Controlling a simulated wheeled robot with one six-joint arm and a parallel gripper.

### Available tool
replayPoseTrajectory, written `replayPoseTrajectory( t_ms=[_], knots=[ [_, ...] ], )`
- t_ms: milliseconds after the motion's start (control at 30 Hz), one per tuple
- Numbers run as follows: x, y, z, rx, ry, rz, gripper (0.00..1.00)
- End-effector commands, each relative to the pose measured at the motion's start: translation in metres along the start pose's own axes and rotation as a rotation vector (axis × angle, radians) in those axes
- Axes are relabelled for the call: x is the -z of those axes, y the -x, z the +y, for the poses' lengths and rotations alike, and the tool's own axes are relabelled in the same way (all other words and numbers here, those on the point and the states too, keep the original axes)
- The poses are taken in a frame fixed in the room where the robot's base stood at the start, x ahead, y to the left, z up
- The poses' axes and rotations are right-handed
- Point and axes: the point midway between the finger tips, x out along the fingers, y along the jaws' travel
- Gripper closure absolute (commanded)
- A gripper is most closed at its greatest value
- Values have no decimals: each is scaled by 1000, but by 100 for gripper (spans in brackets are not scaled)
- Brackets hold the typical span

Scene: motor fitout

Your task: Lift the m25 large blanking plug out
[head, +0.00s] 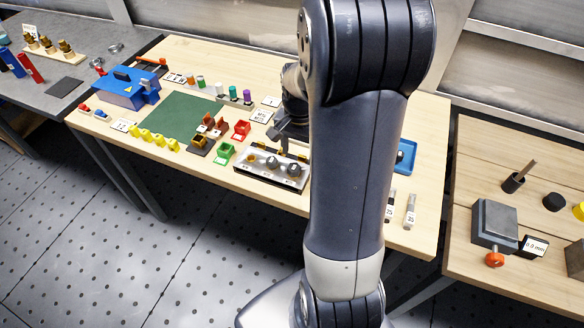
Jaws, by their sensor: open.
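A light metal rack (262,180) stands near the front edge of the wooden bench. It holds a row of round plugs: a small brass-coloured one at the left, a dark one (272,163) in the middle and a larger dark one (293,169) at the right. The right one may be the m25 large blanking plug; I cannot read any size mark. My gripper (284,146) is open just behind and above the rack, apparently empty. My arm covers the bench right of the rack, and the fingertips are small and partly blend with the rack.
Red and green bins (225,153), a dark block with brass pieces (200,144) and several yellow parts stand left of the rack. A green mat (180,117), blue case (125,88) and label card (261,116) lie behind. A blue tray (405,156) sits right of my arm.

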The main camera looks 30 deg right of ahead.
Motion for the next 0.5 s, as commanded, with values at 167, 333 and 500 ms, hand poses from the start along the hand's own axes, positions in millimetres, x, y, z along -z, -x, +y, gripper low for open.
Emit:
replayPoseTrajectory(
  t_ms=[167, 333, 500],
  knots=[
    [-6, -16, -4, -2, 2, -4, 45],
    [-11, -41, -7, -2, 0, -3, 45],
    [-10, -52, -8, 0, 0, 0, 45]
  ],
)
